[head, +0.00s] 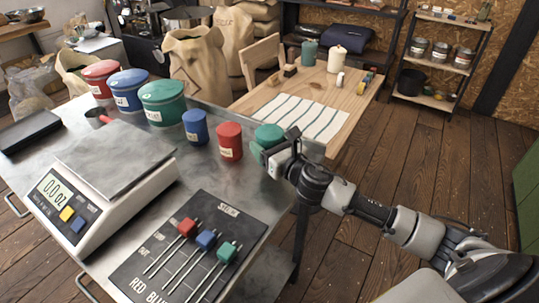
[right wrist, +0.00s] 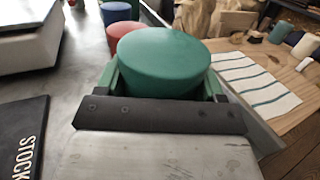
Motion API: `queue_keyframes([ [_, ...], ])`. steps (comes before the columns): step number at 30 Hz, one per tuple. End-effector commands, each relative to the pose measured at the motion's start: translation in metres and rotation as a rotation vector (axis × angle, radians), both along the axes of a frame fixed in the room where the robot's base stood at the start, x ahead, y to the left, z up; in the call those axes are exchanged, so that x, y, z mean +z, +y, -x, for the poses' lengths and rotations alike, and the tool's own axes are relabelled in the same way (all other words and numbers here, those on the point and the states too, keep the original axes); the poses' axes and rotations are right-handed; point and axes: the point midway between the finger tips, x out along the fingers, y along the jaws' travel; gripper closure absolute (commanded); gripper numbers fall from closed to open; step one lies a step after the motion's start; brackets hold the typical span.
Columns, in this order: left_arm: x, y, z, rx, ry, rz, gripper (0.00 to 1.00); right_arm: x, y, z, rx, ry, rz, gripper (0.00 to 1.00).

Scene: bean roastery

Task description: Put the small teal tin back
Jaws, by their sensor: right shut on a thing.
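My right gripper (head: 273,152) is shut on the small teal tin (head: 267,134), near the right edge of the metal bench (head: 225,172). In the right wrist view the small teal tin (right wrist: 165,55) sits upright between the fingers (right wrist: 163,82). Its lower part is hidden by the gripper, so I cannot tell whether it touches the bench. To its left stand the small red tin (head: 229,141) and the small blue tin (head: 195,127). The left gripper is not in view.
Large red (head: 101,78), blue (head: 128,90) and teal (head: 163,103) tins stand at the back. A scale (head: 110,170) reads 0.0. A stock board (head: 165,275) has red, blue and teal sliders. A wooden table (head: 345,95) with a striped cloth (head: 300,115) stands behind.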

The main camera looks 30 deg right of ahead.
Motion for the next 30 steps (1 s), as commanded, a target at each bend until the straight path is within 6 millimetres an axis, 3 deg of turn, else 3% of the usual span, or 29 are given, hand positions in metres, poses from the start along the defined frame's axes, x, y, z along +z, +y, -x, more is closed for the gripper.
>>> queue_keyframes([
  [8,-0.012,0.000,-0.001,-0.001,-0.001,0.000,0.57,-0.038,0.000,0.000,-0.002,0.002,-0.003,0.64],
  [18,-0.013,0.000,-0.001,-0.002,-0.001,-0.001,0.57,-0.041,0.000,0.000,-0.001,0.001,0.000,0.64],
  [19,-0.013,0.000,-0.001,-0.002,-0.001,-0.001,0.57,-0.042,0.000,0.001,-0.001,0.002,0.000,0.30],
  [21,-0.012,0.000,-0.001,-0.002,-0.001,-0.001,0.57,-0.041,-0.001,0.001,-0.001,0.002,0.000,0.19],
  [24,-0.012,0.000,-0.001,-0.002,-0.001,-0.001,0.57,-0.041,-0.001,0.001,-0.001,0.002,0.000,0.06],
  [30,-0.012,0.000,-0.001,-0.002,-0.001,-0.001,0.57,-0.041,-0.001,0.001,-0.001,0.002,0.000,0.06],
])
